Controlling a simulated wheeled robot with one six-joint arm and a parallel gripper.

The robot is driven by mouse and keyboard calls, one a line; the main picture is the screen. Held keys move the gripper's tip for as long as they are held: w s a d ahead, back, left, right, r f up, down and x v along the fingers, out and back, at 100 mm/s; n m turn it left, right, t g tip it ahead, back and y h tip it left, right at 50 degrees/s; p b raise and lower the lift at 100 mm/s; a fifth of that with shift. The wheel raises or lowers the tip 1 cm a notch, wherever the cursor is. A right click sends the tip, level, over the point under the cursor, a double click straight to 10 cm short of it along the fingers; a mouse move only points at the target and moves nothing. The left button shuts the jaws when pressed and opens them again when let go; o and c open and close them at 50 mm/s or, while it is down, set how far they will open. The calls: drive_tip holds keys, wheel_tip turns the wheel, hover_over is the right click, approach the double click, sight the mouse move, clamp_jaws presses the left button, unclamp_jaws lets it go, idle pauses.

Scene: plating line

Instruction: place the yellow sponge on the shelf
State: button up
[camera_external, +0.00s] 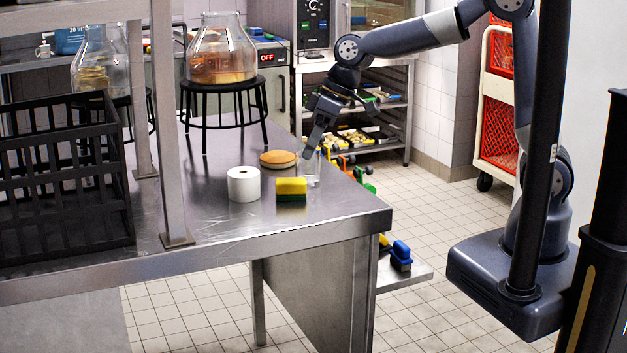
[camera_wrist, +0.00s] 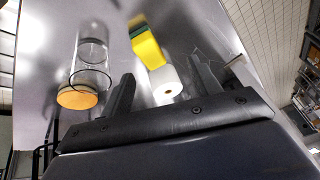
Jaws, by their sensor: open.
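The yellow sponge (camera_external: 291,187), with a green layer underneath, lies on the steel table (camera_external: 225,225) near its front right. It also shows in the wrist view (camera_wrist: 149,50), beyond the fingers. My gripper (camera_external: 309,154) is open, pointing down, behind and slightly right of the sponge in the external view. In the wrist view my gripper (camera_wrist: 162,76) has its fingers apart with nothing held between them. Shelves include a steel one above the table (camera_external: 60,20) and a background rack (camera_external: 385,104); I cannot tell which one is meant.
A white roll (camera_external: 244,185) stands left of the sponge. A clear glass vessel (camera_external: 311,172) and a tan disc (camera_external: 278,158) are close to my gripper. A black stand (camera_external: 222,122) bears a large flask (camera_external: 222,50). A black crate (camera_external: 65,180) and steel post (camera_external: 170,130) stand left.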

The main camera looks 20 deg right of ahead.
sight(291, 180)
drive_tip(key=shift+n+t+h, duration=0.4)
drive_tip(key=shift+n, duration=0.5)
drive_tip(key=x, duration=0.3)
drive_tip(key=p+x, duration=0.1)
drive_tip(key=x, duration=0.3)
drive_tip(key=w+x, duration=0.1)
drive_tip(key=x, duration=0.2)
drive_tip(key=shift+w+a+p, duration=0.15)
drive_tip(key=shift+p, duration=0.2)
drive_tip(key=c, duration=1.1)
